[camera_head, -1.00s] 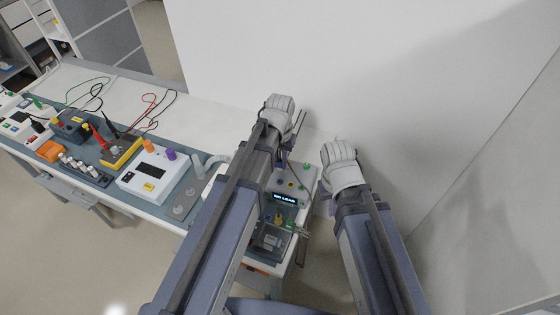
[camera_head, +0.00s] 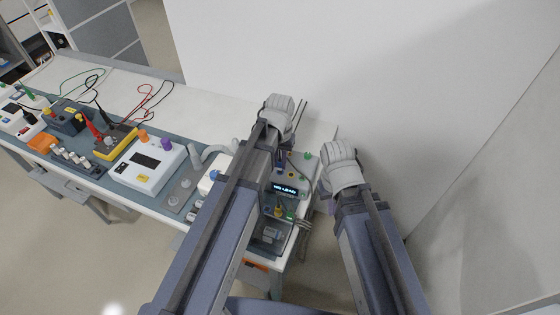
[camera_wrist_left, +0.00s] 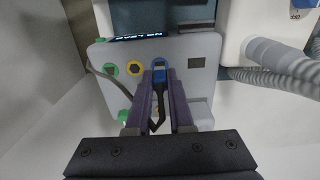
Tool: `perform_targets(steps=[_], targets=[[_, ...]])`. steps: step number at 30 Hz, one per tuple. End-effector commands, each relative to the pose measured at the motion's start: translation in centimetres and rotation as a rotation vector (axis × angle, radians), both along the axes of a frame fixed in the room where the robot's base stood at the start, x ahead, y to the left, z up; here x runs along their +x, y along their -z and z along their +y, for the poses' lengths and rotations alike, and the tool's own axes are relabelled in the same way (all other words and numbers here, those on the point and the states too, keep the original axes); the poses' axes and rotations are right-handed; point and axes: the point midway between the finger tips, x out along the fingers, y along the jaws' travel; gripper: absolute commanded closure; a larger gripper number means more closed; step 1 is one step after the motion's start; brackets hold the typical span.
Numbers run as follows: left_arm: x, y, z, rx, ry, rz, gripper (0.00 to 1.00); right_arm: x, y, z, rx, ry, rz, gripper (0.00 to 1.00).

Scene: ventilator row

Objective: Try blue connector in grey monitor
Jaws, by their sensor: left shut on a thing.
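The grey monitor (camera_head: 308,172) stands at the right end of the bench, its lit display reading NO LEAD. In the left wrist view, its panel (camera_wrist_left: 206,47) has green, yellow and other coloured sockets. My left gripper (camera_wrist_left: 161,82) is shut on the blue connector (camera_wrist_left: 160,74), which has a dark cable. The connector's tip is at the panel, right of the yellow socket (camera_wrist_left: 135,68); I cannot tell whether it is seated. In the head view my left gripper (camera_head: 281,163) is over the monitor, partly hidden by its arm. My right gripper (camera_head: 325,192) is beside the monitor's right edge, its jaws unclear.
A white device (camera_head: 148,164) with orange and purple knobs and a yellow meter (camera_head: 114,143) stand left along the bench. Grey hoses (camera_wrist_left: 280,58) run right of the monitor in the left wrist view. A white wall (camera_head: 400,70) rises behind.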

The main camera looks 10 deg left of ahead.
Motion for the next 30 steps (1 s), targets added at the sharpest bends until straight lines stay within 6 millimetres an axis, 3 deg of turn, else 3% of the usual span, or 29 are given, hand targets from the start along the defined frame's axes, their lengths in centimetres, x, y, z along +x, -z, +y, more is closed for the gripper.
perform_targets(steps=[30], targets=[[0.0, 1.1, 0.0, 0.000, 0.000, 0.000, 1.00, 0.0, 1.1, 0.0, 0.000, 0.000, 0.000, 1.00]])
